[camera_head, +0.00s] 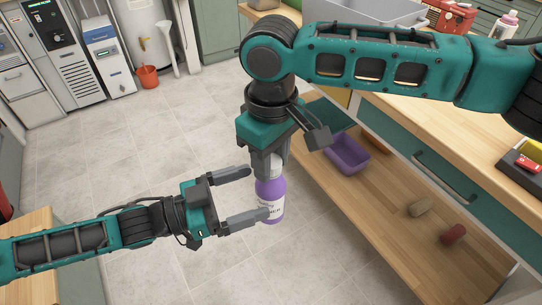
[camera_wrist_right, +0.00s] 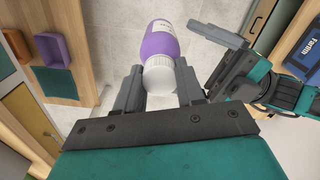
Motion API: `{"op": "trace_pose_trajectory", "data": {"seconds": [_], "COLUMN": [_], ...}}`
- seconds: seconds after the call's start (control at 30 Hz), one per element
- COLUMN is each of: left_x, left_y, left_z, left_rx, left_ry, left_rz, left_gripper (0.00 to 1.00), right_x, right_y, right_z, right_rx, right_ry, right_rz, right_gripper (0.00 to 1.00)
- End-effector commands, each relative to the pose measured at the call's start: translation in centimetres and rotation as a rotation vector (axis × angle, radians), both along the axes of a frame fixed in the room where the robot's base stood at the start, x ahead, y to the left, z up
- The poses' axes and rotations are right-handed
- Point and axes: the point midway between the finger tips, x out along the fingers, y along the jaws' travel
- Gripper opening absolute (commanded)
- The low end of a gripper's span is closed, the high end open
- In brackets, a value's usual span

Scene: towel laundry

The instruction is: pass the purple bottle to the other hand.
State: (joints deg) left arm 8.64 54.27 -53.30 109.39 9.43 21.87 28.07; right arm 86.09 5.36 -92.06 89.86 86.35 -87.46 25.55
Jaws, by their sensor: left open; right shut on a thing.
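The purple bottle (camera_head: 269,192) has a white cap and a white label and hangs upright above the floor. My right gripper (camera_head: 269,160) is shut on its top from above, and in the right wrist view the bottle (camera_wrist_right: 159,40) shows with its white cap between the fingers of the right gripper (camera_wrist_right: 160,85). My left gripper (camera_head: 248,196) is open and comes in from the left, with its fingers pointing at the bottle. The lower left finger overlaps the bottle's lower part in the head view; whether it touches cannot be told.
A red bucket (camera_head: 147,77) stands at the back. The tiled floor is clear.

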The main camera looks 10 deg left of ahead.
Motion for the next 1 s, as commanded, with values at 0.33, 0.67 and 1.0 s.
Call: {"op": "trace_pose_trajectory", "data": {"seconds": [0.33,0.67,1.0], "left_x": [-2.4,-1.5,-2.4], "left_y": [3.9,0.8,2.5], "left_z": [0.0,-3.1,-11.5], "left_rx": [-0.002,-0.015,0.137], "left_ry": [0.001,0.063,0.332], "left_rz": [0.001,0.189,0.623], "left_gripper": [0.94,0.94,0.94], "right_x": [0.0,0.0,0.0], "right_y": [0.0,0.0,0.0], "right_z": [0.1,0.1,0.1], "right_rx": [0.001,0.001,0.001], "right_ry": [-0.001,-0.001,-0.001], "right_rz": [0.0,0.0,0.0], "right_gripper": [0.0,0.0,0.0]}}
